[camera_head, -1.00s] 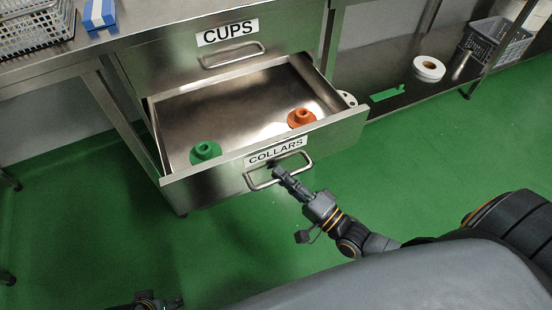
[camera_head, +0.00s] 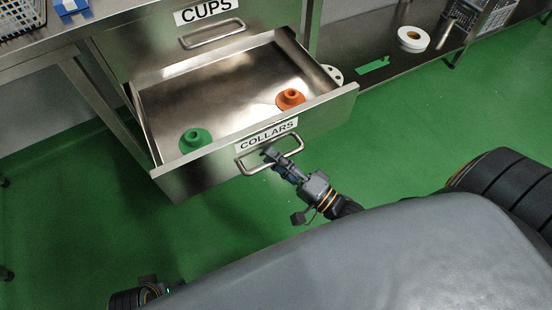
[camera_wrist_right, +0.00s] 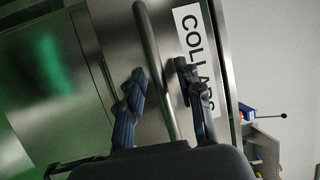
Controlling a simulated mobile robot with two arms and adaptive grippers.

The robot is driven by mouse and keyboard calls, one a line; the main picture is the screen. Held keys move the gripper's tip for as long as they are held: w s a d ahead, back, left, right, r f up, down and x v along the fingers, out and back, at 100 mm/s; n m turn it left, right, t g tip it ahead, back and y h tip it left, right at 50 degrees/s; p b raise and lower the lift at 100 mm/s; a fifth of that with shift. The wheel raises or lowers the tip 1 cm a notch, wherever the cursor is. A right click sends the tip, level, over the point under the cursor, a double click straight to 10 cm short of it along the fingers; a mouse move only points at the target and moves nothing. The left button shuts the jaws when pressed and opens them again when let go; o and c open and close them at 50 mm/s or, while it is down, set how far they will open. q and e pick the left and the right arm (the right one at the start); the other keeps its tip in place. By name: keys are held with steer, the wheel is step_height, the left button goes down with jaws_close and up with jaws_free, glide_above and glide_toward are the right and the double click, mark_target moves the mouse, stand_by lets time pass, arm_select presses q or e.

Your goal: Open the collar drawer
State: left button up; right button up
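The collar drawer (camera_head: 165,181), a steel drawer labelled COLLARS, stands pulled well out below the CUPS drawer in the head view. Its bar handle (camera_head: 248,171) is on the front face. My right gripper (camera_head: 271,156) is at this handle. In the right wrist view, the fingers of my right gripper (camera_wrist_right: 160,78) are apart, one on each side of the handle bar (camera_wrist_right: 153,60). A gap shows beside the right-hand finger. A green collar (camera_head: 194,138) and an orange collar (camera_head: 290,98) lie inside. My left gripper (camera_head: 147,291) is barely visible at the bottom left; its fingers are unclear.
The CUPS drawer (camera_head: 150,48) above is shut. The green floor (camera_head: 415,135) in front of the drawer is clear.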

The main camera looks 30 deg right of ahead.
steer(key=v, duration=1.2)
stand_by(0.3)
